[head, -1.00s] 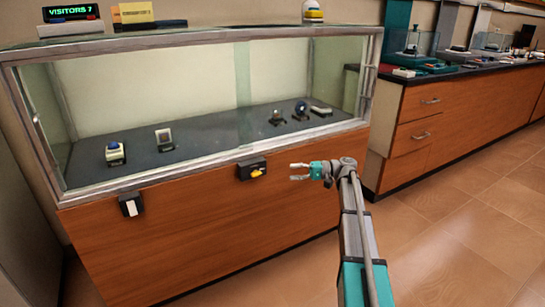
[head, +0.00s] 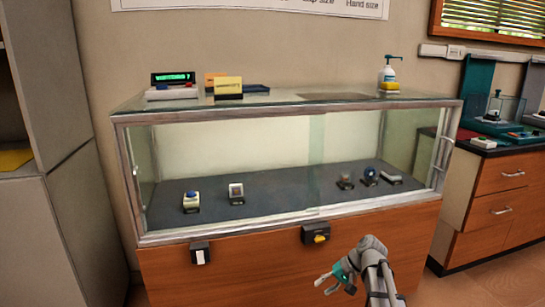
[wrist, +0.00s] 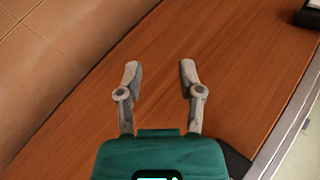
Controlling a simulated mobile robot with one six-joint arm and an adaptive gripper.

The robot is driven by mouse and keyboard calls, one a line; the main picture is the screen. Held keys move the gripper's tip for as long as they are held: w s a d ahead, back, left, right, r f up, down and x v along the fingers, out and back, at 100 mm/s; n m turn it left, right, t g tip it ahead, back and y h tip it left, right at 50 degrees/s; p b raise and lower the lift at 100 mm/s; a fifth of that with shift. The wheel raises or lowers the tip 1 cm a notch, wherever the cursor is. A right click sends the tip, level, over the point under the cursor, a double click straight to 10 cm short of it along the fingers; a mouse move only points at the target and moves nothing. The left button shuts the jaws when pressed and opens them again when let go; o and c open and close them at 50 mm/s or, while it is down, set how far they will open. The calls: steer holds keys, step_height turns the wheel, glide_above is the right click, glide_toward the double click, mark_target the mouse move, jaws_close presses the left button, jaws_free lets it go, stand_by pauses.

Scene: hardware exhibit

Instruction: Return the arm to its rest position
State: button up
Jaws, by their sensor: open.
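My gripper (head: 326,285) is at the lower middle of the head view, in front of the wooden base of the display case (head: 262,262). In the wrist view my gripper (wrist: 159,72) shows two grey fingers spread apart with nothing between them. Brown wood paneling lies beyond the fingertips. My arm is bent, with its wrist raised and the fingers pointing left and down. The black box with a yellow knob (head: 317,235) on the case front is above the gripper and apart from it.
The glass case holds several small exhibits on a dark shelf (head: 270,195). A second small box (head: 200,253) is on the case front at left.

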steer(key=shift+s+r+n+h+p, duration=0.8)
steer(key=shift+s+h+p, duration=2.05)
steer(key=shift+s+h, duration=2.4)
step_height(320, 180, up, 38)
steer(key=s+y+p, duration=0.1)
steer(key=y+p, duration=0.1)
steer(key=p, duration=3.6)
steer(key=shift+s+d, duration=0.35)
steer(key=shift+d, duration=0.05)
steer(key=shift+o, duration=0.2)
steer(key=shift+f, duration=0.2)
